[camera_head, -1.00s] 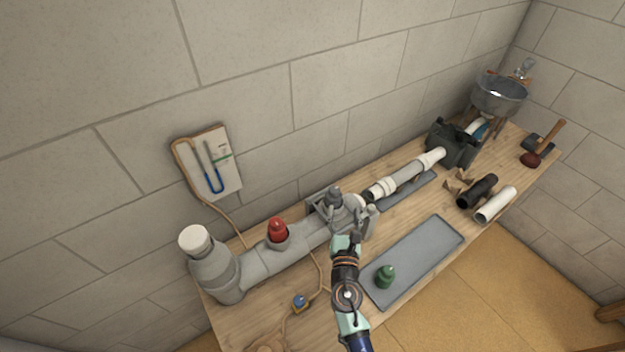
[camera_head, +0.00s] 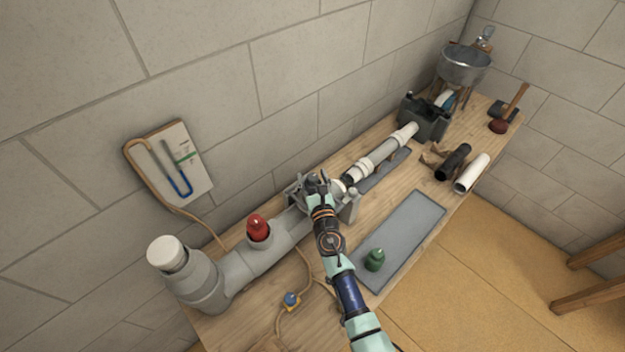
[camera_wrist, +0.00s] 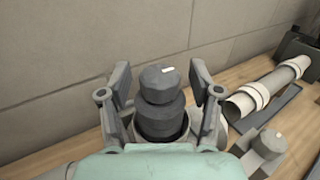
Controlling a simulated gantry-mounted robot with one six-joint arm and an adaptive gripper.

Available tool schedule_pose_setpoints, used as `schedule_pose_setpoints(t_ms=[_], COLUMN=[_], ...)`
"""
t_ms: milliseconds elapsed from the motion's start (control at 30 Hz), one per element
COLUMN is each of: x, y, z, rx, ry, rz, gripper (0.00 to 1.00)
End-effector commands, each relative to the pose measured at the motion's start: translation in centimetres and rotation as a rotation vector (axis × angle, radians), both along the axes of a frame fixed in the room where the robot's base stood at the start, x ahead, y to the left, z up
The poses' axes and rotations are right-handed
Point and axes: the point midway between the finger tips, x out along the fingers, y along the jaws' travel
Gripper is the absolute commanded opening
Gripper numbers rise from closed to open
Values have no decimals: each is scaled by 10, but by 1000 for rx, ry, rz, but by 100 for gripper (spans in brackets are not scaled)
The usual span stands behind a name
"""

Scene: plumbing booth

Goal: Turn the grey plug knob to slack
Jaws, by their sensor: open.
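The grey plug knob (camera_wrist: 158,84) stands upright in a socket of the grey pipe. It is faceted, with a small white mark on its top right edge. In the wrist view my gripper (camera_wrist: 160,88) is open, with one finger on each side of the knob and a gap on both sides. In the head view my gripper (camera_head: 318,184) is over the grey pipe fitting, and my arm partly hides the knob. The pipe (camera_head: 246,264) runs along the bench.
A red plug (camera_head: 257,228) stands in the pipe to the left. A green plug (camera_head: 375,260) sits on the grey tray (camera_head: 412,222). A manometer board (camera_head: 178,165) hangs on the wall. A blue-capped fitting (camera_head: 291,299) with tubing lies at the front. Another grey knob (camera_wrist: 270,141) is at lower right.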

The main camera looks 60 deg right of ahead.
Motion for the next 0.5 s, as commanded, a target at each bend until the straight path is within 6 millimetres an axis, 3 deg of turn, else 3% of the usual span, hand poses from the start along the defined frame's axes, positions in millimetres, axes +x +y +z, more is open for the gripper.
schedule_pose_setpoints(t_ms=[100,433,500], x=[0,0,0], y=[0,0,0], z=[0,0,0], rx=[0,0,0], ry=[0,0,0], rz=[0,0,2], gripper=[60,5,2])
